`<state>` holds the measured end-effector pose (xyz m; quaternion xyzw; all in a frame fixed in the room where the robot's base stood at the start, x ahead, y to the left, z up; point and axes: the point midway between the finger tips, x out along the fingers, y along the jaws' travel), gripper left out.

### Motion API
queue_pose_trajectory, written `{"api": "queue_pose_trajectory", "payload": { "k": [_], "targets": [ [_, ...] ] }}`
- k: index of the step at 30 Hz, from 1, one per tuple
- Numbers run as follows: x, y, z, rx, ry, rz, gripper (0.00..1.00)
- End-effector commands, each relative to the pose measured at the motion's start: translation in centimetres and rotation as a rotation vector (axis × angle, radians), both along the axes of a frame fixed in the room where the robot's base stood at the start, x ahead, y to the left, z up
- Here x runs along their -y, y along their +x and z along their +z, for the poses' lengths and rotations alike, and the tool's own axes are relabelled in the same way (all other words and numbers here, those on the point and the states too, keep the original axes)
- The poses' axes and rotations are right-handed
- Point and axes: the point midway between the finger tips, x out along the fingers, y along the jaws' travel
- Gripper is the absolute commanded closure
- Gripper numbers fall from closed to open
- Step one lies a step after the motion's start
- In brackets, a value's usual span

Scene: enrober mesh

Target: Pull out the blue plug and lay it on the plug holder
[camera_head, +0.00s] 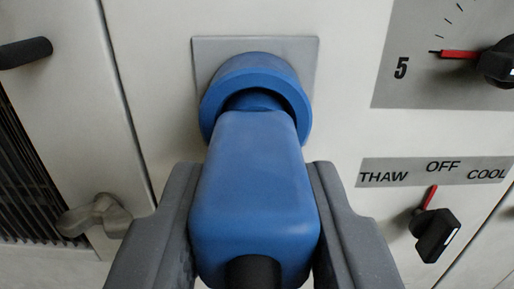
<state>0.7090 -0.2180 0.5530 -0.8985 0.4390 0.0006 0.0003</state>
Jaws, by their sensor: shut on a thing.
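The blue plug (255,190) fills the middle of the view, its body pointing toward me and a black cable end (252,272) at its near end. Its far end meets a round blue socket collar (214,103) on a grey square plate (300,50) on the cabinet front. I cannot tell how deep the plug sits in the collar. My gripper (254,215) has one grey finger on each side of the plug body and is shut on it. The plug holder is not in view.
Right of the socket are a dial with a red pointer (460,54) and a THAW/OFF/COOL switch (437,234), its red pointer toward OFF. At the left are a black handle (26,52), a metal latch (94,217) and a dark vent grille (24,175).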

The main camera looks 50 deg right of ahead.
Motion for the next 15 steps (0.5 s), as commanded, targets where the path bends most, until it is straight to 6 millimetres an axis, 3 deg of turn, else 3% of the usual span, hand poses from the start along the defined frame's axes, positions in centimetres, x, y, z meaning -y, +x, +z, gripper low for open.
{"api": "queue_pose_trajectory", "payload": {
  "k": [15],
  "targets": [
    [-1.5,-1.1,0.1,0.001,-0.001,0.001,1.00]
  ]
}}
